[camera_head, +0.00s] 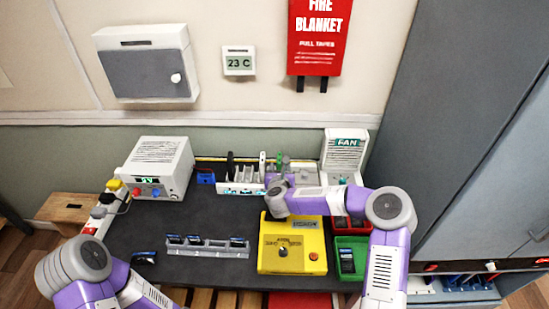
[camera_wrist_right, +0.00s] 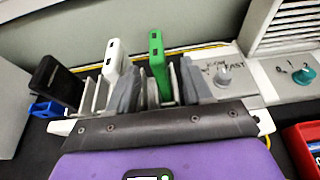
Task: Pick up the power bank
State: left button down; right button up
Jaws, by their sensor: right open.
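A white slotted rack (camera_head: 240,188) stands at the back of the dark table. In it stand a black power bank (camera_wrist_right: 55,82), a white one (camera_wrist_right: 114,60) and a green one (camera_wrist_right: 157,60), upright or slightly tilted, with ports in their top ends. They also show small in the head view: black (camera_head: 230,162), white (camera_head: 262,162), green (camera_head: 279,160). My right gripper (camera_wrist_right: 160,88) is open at the rack, its grey fingers on either side of the green power bank's lower part. Whether they touch it is unclear. My left arm is at the lower left; its gripper is out of view.
A yellow box with a knob (camera_head: 290,255), red and green bins (camera_head: 350,243) and a grey slotted tray (camera_head: 205,250) are in front. A white instrument (camera_head: 160,165) stands left of the rack, and a fan unit (camera_head: 344,152) right.

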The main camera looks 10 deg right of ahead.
aim_at(279, 160)
jog(key=shift+x, duration=0.85)
jog(key=shift+r+x, duration=0.1)
jog(key=shift+x, duration=1.2)
jog(key=shift+r+x, duration=0.15)
jog(key=shift+x, duration=1.1)
jog(key=shift+w+a, duration=0.1)
jog(key=shift+w, duration=0.05)
grip_shut()
